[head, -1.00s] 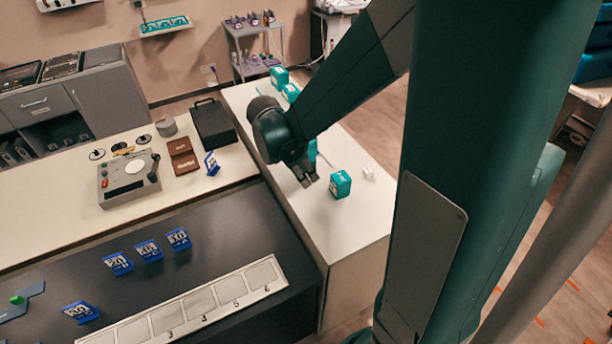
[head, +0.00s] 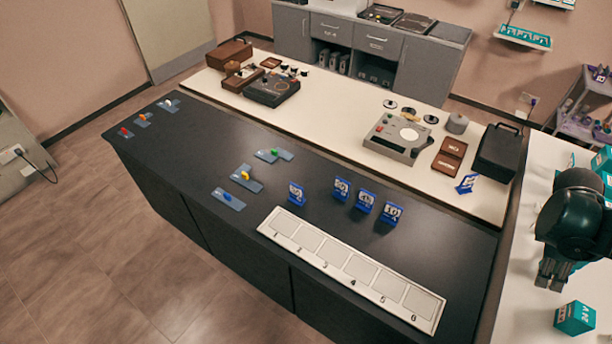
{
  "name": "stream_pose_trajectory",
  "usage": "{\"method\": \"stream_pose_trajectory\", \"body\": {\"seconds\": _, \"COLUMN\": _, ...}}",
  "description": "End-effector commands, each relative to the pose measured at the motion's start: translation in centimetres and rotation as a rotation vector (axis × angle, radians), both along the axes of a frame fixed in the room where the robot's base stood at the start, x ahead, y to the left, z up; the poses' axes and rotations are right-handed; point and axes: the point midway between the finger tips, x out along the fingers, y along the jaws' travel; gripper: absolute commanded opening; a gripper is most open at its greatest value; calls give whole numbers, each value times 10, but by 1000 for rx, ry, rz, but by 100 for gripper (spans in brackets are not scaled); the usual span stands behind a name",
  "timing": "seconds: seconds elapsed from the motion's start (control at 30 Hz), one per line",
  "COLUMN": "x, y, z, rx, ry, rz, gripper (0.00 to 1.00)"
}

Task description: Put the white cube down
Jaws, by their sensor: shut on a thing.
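My gripper (head: 552,278) is at the right edge of the head view, pointing down over the white side table (head: 530,312). Its fingers are closed together on something small, which they hide. I cannot make out a white cube between the fingertips or elsewhere in the present view. A teal box (head: 575,318) stands on the side table just right of and nearer than the fingertips, apart from them in the picture. The gripper's height over the table is hard to tell.
More teal boxes (head: 603,160) stand behind my wrist. A black case (head: 499,152) is on the white counter left of it. The dark bench holds several blue cards (head: 364,201) and a numbered white strip (head: 350,268). The side table left of the fingertips is bare.

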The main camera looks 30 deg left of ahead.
Motion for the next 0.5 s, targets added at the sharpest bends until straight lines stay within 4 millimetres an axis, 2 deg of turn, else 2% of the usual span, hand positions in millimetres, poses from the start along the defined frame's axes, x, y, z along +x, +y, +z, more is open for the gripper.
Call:
{"method": "stream_pose_trajectory", "body": {"seconds": 0.27, "x": 2, "y": 15, "z": -11, "rx": 0, "ry": 0, "rz": -151, "gripper": 9}}
{"method": "stream_pose_trajectory", "body": {"seconds": 0.5, "x": 2, "y": 37, "z": -25, "rx": 0, "ry": 1, "rz": -394, "gripper": 9}}
